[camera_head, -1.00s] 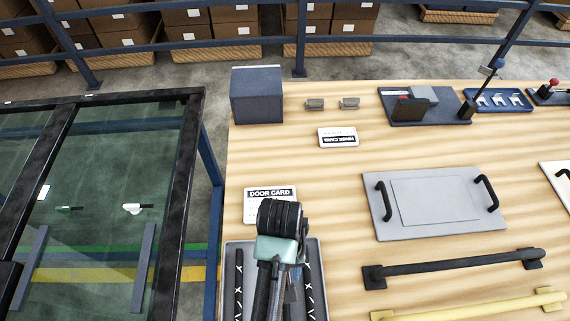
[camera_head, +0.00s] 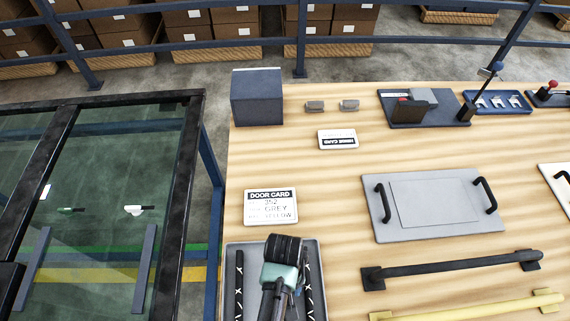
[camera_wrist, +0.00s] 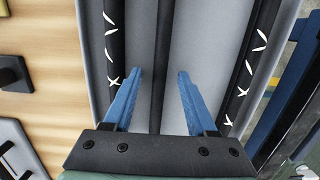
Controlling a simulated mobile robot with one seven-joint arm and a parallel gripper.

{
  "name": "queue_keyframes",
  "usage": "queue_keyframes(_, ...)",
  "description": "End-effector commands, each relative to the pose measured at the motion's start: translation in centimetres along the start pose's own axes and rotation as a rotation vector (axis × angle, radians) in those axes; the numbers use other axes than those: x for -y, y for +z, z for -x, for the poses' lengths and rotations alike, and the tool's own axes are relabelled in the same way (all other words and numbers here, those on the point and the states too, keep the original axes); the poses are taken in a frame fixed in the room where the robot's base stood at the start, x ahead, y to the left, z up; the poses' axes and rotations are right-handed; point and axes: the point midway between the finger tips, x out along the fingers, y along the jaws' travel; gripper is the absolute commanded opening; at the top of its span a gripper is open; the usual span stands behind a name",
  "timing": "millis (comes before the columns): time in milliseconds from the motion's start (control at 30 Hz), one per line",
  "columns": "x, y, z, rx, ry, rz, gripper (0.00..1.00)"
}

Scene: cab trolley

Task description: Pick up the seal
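A grey tray (camera_head: 317,252) at the front left of the table holds long black seal strips. In the wrist view a plain black strip (camera_wrist: 164,50) runs down the middle. A strip with white marks (camera_wrist: 112,45) lies to its left and another marked strip (camera_wrist: 247,70) to its right. I cannot tell which is the task's seal. My gripper (camera_wrist: 160,73) is open, its blue fingers pointing into the tray on either side of the middle strip, with nothing held. How high the fingertips are is unclear. In the head view my arm hides the middle of the tray.
A door card (camera_head: 270,207) lies just behind the tray. A grey panel with black handles (camera_head: 436,203), a black bar (camera_head: 450,264) and a yellow bar (camera_head: 470,307) lie to the right. A dark box (camera_head: 257,97) stands at the back left. A glass-panelled frame (camera_head: 190,150) stands left of the table.

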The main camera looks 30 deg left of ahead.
Motion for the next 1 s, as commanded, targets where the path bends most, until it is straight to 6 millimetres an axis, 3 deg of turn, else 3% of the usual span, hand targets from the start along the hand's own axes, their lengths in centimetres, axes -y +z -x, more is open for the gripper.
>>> queue_keyframes(33, 0.0, 0.0, 0.0, 0.000, 0.000, 0.000, 0.50)
queue_keyframes(300, 0.0, 0.0, 0.1, 0.000, 0.000, 0.000, 0.02)
queue_keyframes(333, 0.0, 0.0, 0.1, 0.000, 0.000, 0.000, 0.00)
queue_keyframes(767, 0.0, 0.0, 0.2, -0.001, 0.000, 0.000, 0.00)
queue_keyframes(1000, 0.0, 0.2, 3.0, -0.004, 0.001, 0.000, 0.00)
